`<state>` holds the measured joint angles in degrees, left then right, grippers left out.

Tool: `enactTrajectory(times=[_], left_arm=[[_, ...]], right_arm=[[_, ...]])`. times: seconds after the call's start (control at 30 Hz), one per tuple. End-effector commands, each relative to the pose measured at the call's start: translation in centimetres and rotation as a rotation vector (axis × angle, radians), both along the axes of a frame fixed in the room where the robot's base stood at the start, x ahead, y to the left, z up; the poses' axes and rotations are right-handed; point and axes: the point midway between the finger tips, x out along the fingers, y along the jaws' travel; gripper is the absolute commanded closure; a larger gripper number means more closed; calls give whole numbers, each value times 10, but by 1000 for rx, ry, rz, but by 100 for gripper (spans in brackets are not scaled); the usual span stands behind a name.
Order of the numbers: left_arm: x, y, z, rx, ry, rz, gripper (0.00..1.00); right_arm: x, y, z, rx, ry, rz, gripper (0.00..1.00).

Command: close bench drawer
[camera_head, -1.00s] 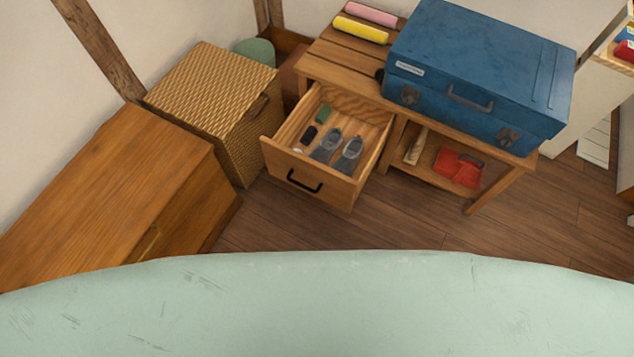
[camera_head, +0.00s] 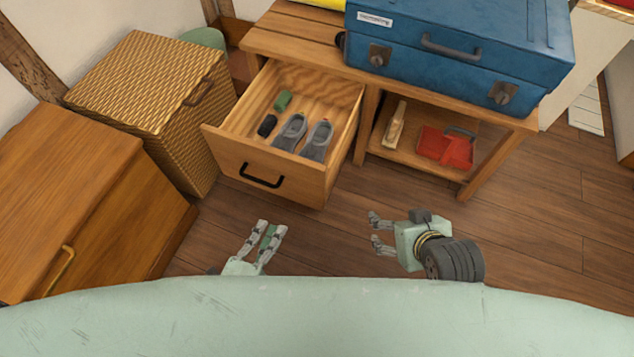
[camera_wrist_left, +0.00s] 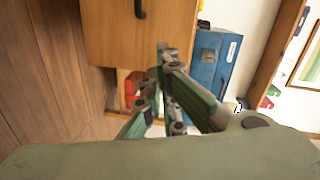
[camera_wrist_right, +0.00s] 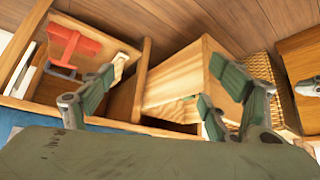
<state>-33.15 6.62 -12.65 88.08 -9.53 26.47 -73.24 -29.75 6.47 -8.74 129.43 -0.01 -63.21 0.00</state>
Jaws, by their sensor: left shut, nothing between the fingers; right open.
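The bench drawer (camera_head: 230,158) is pulled well out of the wooden bench (camera_head: 285,35), with a black handle (camera_head: 262,180) on its front. Grey shoes (camera_head: 303,138), a green item and a dark item lie inside. My left gripper (camera_head: 268,226) is shut and empty, in front of the drawer and apart from it. The left wrist view shows the drawer front (camera_wrist_left: 115,35) beyond its fingers. My right gripper (camera_head: 376,232) is open and empty, to the right of the drawer front. The right wrist view shows the drawer's side (camera_wrist_right: 180,75) beyond its fingers.
A blue case (camera_head: 455,50) stands on the bench. A red dustpan (camera_head: 445,148) and a brush (camera_head: 395,125) lie on its lower shelf. A wicker hamper (camera_head: 150,85) and a wooden cabinet (camera_head: 65,190) stand left of the drawer. The floor in front is clear.

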Motion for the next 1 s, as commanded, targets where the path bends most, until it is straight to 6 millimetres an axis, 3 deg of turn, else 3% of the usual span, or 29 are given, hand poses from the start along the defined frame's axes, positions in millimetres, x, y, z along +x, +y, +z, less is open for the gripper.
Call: enactTrajectory(times=[0.2, 0.37, 0.57, 1.0], left_arm=[[5, -9, 29, 105, -192, -35, 100], [13, -12, 37, 120, -220, -38, 100], [44, -23, 37, 117, -220, -36, 100], [118, -50, 36, 115, -215, -37, 100]], right_arm=[[-4, -1, 35, 11, -63, -1, 19], [0, 1, 45, 18, -97, 1, 19], [25, 10, 62, 47, -232, 11, 19], [78, 34, 134, 146, -649, 38, 19]])
